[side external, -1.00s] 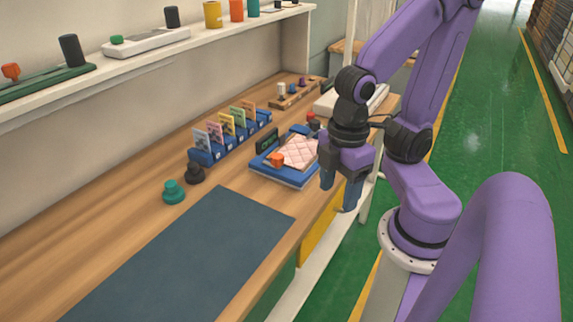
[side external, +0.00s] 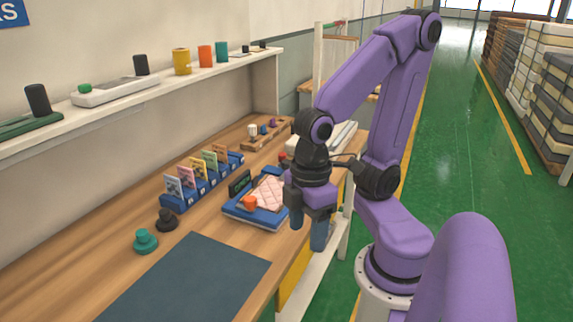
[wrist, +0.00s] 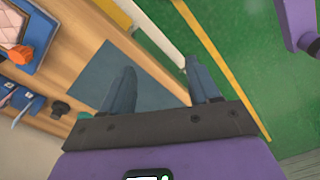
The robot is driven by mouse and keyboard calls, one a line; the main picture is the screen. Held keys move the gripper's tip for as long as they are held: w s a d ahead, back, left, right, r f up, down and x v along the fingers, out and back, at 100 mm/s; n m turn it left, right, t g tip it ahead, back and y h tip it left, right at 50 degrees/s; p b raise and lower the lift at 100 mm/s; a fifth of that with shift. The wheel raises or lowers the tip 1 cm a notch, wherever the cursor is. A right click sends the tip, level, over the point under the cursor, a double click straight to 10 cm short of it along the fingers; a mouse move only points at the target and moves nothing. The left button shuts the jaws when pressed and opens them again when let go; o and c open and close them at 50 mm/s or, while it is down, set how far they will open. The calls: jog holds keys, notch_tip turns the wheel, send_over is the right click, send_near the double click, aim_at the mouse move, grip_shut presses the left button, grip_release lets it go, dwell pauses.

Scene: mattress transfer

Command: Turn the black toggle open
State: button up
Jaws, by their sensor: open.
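A small black knob (side external: 167,220) with a wide base stands on the wooden workbench, just behind a teal knob (side external: 145,241). Black upright cylinders also stand on the wall shelf, one on a green base (side external: 38,100) and one on a white device (side external: 140,65); I cannot tell which black part is the toggle. My gripper (side external: 308,228) is open and empty, pointing down by the bench's front edge, right of the blue tray. In the wrist view, my gripper (wrist: 160,68) has its fingers apart with nothing between, and the black knob (wrist: 60,108) is to the left.
A blue tray (side external: 230,212) holds a pink quilted pad (side external: 268,192) and an orange knob (side external: 250,203). A blue rack (side external: 205,190) of coloured cards stands behind it. A dark flat mat (side external: 190,280) lies bare at the bench's near end. Green floor is at the right.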

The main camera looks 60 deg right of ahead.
jog(key=w+d+r+m+y, duration=0.15)
jog(key=w+d+m, duration=0.25)
jog(key=w+m, duration=0.95)
jog(key=r+m+t, duration=0.2)
jog(key=m+t, duration=0.2)
jog(key=m, duration=2.3)
send_over(287, 162)
jog(key=s+d, duration=0.4)
jog(key=s, duration=0.2)
jog(key=shift+y, duration=0.25)
jog(key=x, duration=1.7)
jog(key=shift+f, duration=0.3)
jog(key=shift+c, duration=0.2)
jog(key=c, duration=1)
